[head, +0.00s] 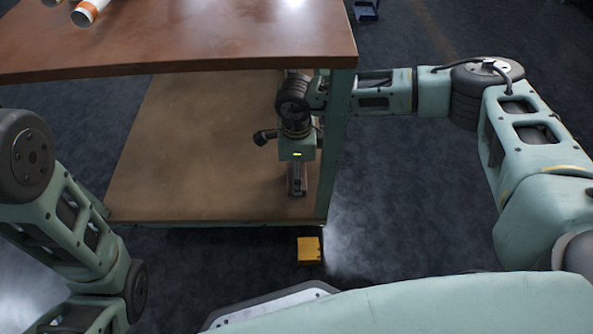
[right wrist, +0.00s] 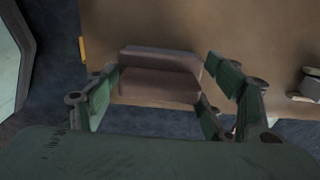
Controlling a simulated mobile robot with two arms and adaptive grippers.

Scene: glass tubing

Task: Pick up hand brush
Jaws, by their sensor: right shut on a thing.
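The hand brush (right wrist: 160,76) shows in the right wrist view as a brownish block with a lighter top, between the fingers of my right gripper (right wrist: 168,98). The gripper is shut on it. In the head view my right gripper (head: 297,178) points down at the right end of the lower shelf, under the tabletop. The brush is mostly hidden there by the gripper, and I cannot tell whether it touches the shelf. My left arm comes in at the left, but its gripper is out of view.
The lower brown shelf (head: 205,150) is bare to the left of my right gripper. The tabletop (head: 200,35) hangs above, with white and orange tubes (head: 88,10) at its far left. A green post (head: 338,140) stands close right. A yellow block (head: 309,250) lies on the floor in front.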

